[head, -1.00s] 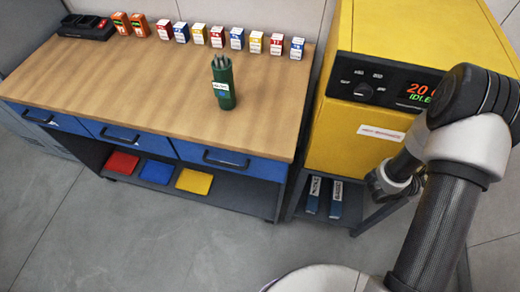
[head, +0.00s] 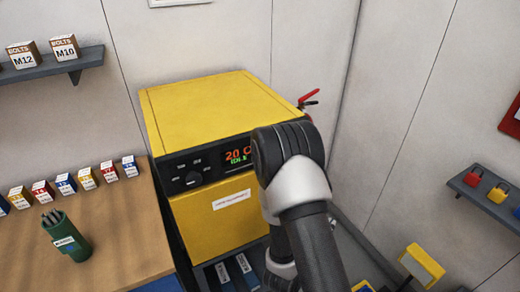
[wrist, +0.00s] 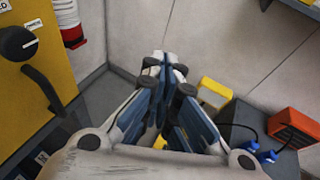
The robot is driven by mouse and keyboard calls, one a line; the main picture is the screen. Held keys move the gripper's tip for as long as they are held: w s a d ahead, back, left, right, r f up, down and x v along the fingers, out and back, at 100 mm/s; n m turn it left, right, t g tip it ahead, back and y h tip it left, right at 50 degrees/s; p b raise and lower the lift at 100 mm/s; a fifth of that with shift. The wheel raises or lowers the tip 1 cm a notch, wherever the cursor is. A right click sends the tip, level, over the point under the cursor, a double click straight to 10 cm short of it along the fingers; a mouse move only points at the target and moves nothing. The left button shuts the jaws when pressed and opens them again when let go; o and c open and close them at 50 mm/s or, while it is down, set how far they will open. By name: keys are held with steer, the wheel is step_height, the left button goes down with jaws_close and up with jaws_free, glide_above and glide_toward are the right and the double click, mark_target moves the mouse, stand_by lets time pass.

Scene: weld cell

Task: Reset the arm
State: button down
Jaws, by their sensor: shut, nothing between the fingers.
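My gripper (wrist: 165,66) shows in the wrist view with its blue-grey fingers drawn together at the tips and nothing between them. It points toward the wall corner and is clear of the things around it. In the head view, my bent arm stands in front of the right side of the yellow oven and hides part of it. The gripper itself is hidden there.
The yellow oven (head: 205,115) reads 20 C, idle. Left of it, the workbench (head: 125,235) holds a green rod canister (head: 67,240) and small boxes. A fire extinguisher (wrist: 72,22) stands near the corner. An orange box (wrist: 296,122) and a padlock shelf (head: 470,192) are at right.

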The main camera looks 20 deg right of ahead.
steer(key=s+d+r+m+g+h, duration=0.1)
steer(key=s+d+r+m+g, duration=0.1)
steer(key=s+r+m+g, duration=0.55)
steer(key=s+d+r+m+g, duration=0.1)
steer(key=s+r+m+g, duration=0.1)
steer(key=s+r+m, duration=0.6)
steer(key=s+a+r+m+t+y, duration=0.1)
steer(key=a+r+m+t+y, duration=0.2)
steer(key=a+y, duration=0.3)
steer(key=s+a+r+m+t+y, duration=0.2)
steer(key=a+r+m+y, duration=0.4)
steer(key=a, duration=1)
steer(key=shift+a+r+t+y, duration=0.25)
steer(key=shift+a+t+y, duration=0.2)
steer(key=shift+t, duration=0.2)
steer(key=c, duration=2.4)
jaws_free()
steer(key=shift+m, duration=0.25)
